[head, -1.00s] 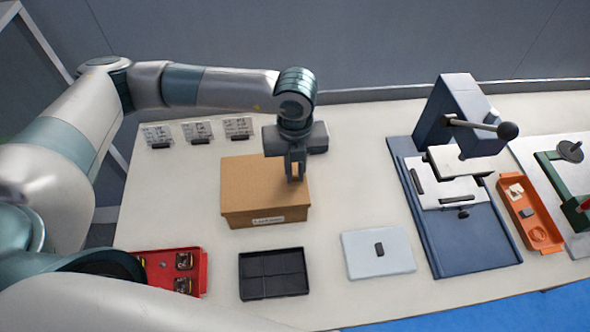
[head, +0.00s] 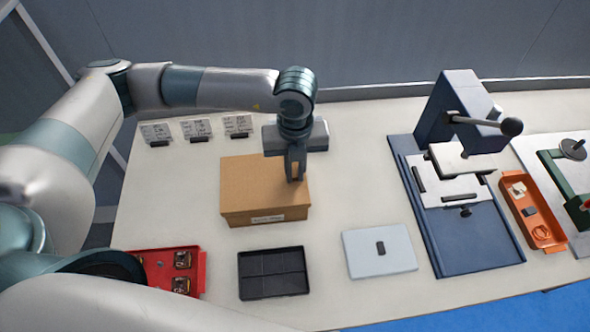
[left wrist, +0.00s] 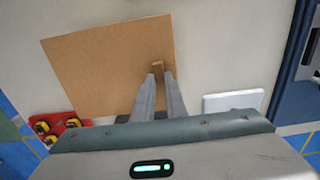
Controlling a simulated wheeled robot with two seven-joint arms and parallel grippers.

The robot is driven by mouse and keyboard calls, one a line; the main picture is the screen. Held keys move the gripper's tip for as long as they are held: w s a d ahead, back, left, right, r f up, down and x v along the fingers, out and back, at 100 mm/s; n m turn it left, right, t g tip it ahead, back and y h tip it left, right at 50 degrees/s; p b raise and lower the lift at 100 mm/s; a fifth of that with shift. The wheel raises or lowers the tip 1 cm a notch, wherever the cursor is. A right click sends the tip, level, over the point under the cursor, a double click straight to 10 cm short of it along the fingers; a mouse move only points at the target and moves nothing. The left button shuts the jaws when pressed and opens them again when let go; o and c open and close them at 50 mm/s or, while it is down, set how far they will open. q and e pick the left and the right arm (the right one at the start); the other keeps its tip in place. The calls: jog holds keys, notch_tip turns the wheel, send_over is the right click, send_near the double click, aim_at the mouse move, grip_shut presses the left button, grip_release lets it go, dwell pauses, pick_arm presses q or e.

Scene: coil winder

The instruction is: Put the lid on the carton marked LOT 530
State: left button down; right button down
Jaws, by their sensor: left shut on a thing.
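A brown cardboard carton (head: 240,219) stands on the table left of centre, with a white label on its front too small to read surely. Its brown lid (head: 240,180) lies across the top, lined up with the walls; I cannot tell if it is fully seated. The lid also fills much of the left wrist view (left wrist: 105,70). My left gripper (head: 296,178) points down at the lid's right part and is shut on its small upright tab (left wrist: 157,65). My right gripper is not in view.
A black divided tray (head: 273,272) and a red tray (head: 200,262) with parts lie in front. A pale plate with a dark grip (head: 365,262) is to the right, before a blue press (head: 480,240) and an orange tray (head: 545,235). Several small cards (head: 197,128) stand behind.

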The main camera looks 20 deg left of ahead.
pick_arm(q)
jog(key=shift+f+b, duration=0.35)
jog(key=shift+b, duration=0.2)
dwell(0.9)
jog(key=c, duration=1.2)
grip_release()
jog(key=shift+r, duration=0.1)
jog(key=shift+r+p, duration=1.5)
jog(key=shift+r, duration=1.9)
jog(key=shift+c, duration=0.8)
